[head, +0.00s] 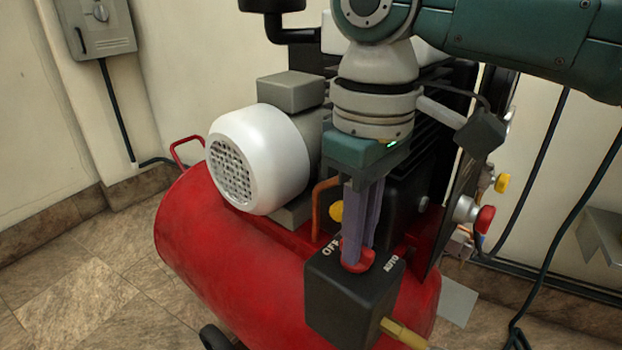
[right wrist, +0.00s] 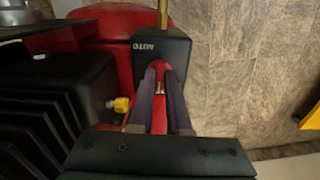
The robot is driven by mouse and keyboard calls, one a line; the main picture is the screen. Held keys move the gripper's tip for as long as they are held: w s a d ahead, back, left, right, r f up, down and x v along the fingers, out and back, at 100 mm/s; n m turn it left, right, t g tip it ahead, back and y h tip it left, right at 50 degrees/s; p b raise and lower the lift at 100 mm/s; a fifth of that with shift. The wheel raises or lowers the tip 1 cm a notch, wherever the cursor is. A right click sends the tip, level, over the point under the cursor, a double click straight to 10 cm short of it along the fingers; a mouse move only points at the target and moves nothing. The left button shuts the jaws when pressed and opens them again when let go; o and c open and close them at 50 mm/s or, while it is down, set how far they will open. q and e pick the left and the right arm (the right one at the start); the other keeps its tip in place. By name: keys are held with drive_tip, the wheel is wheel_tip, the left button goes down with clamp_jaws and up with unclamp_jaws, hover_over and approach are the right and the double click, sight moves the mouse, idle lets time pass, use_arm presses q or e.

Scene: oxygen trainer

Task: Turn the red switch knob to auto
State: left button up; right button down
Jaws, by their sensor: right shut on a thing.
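The red switch knob (head: 353,266) sits on top of a black switch box (head: 340,300) at the front of the red tank. White lettering reads OFF to the left of the knob and AUTO to its right in the head view. My right gripper (head: 358,243) points down from above, its two purple-grey fingers shut on the knob. In the right wrist view the knob (right wrist: 159,112) shows as a red strip between the fingers, with AUTO on the box (right wrist: 175,48) beyond. The fingers partly hide the knob, so I cannot tell exactly where it points. My left gripper is not in view.
The red compressor tank (head: 215,270) carries a white motor (head: 265,150) and black finned parts behind my gripper. A brass fitting (head: 402,333) sticks out of the box. A red-capped valve (head: 484,218) is at right. Tiled floor (head: 70,300) is clear at left.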

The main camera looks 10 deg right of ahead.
drive_tip(key=m+p, duration=0.2)
drive_tip(key=p, duration=0.2)
drive_tip(key=m+p, duration=0.2)
drive_tip(key=p, duration=0.2)
drive_tip(key=shift+s+r+m, duration=0.1)
drive_tip(key=shift+r+m, duration=0.2)
drive_tip(key=shift+r, duration=0.05)
drive_tip(key=shift+f+m+p, duration=0.1)
drive_tip(key=shift+m+p, duration=0.75)
drive_tip(key=shift+m, duration=0.05)
drive_tip(key=m+p, duration=0.1)
drive_tip(key=m, duration=0.1)
drive_tip(key=shift+f+m+p, duration=0.1)
drive_tip(key=shift+m+p, duration=0.2)
drive_tip(key=m+p, duration=0.1)
drive_tip(key=m, duration=0.1)
drive_tip(key=shift+m, duration=0.4)
drive_tip(key=m, duration=0.3)
drive_tip(key=shift+f+p, duration=0.1)
drive_tip(key=shift+p, duration=0.2)
drive_tip(key=shift+m, duration=1.3)
drive_tip(key=c, duration=0.9)
unclamp_jaws()
